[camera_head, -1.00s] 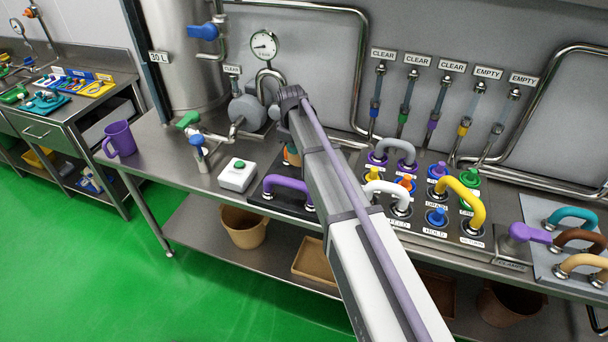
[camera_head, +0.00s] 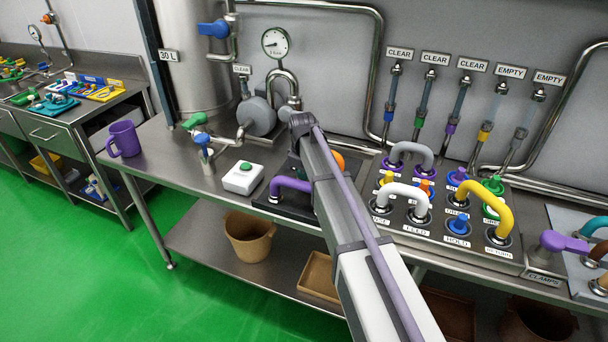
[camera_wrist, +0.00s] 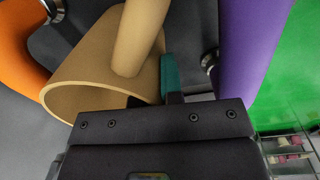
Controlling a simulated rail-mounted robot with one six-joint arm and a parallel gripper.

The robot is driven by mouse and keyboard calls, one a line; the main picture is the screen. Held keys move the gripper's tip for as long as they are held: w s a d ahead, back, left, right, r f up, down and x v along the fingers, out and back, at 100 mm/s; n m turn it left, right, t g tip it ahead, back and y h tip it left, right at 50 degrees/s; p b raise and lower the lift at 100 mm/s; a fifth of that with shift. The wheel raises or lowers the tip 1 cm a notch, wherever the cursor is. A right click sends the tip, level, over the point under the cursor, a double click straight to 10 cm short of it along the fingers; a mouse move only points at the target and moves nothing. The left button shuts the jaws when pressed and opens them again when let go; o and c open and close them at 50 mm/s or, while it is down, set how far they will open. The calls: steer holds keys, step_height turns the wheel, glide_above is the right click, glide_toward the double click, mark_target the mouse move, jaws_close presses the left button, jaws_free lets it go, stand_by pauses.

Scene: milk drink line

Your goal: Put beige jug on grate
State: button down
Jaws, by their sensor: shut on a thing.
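The beige jug (camera_wrist: 105,75) shows in the wrist view, tilted in the picture, with its open rim to the lower left and its thick handle (camera_wrist: 138,38) toward me. My gripper (camera_wrist: 158,92) is shut on the jug; a teal-tipped finger lies against its right side, and the exact contact is partly hidden. In the head view my arm hides the gripper and the jug. They are over or near a dark plate (camera_head: 268,207) with a purple pipe loop (camera_head: 290,184). I cannot make out the grate with certainty.
Beside the jug in the wrist view are an orange pipe (camera_wrist: 18,55) and a purple pipe (camera_wrist: 247,45). In the head view, a white button box (camera_head: 243,178) and purple mug (camera_head: 123,139) stand to the left. A pipe panel (camera_head: 440,238) is to the right. Bare bench lies near the mug.

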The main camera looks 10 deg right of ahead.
steer(key=c, duration=1.3)
jaws_free()
steer(key=shift+o, duration=0.2)
step_height(320, 180, up, 13)
steer(key=p, duration=1.3)
steer(key=s+d+m, duration=0.2)
steer(key=s+m, duration=0.7)
steer(key=s, duration=2.1)
steer(key=shift+d+f+m, duration=0.3)
steer(key=shift+f+m, duration=0.05)
steer(key=shift+m, duration=0.05)
steer(key=shift+w, duration=0.2)
steer(key=shift+c, duration=0.7)
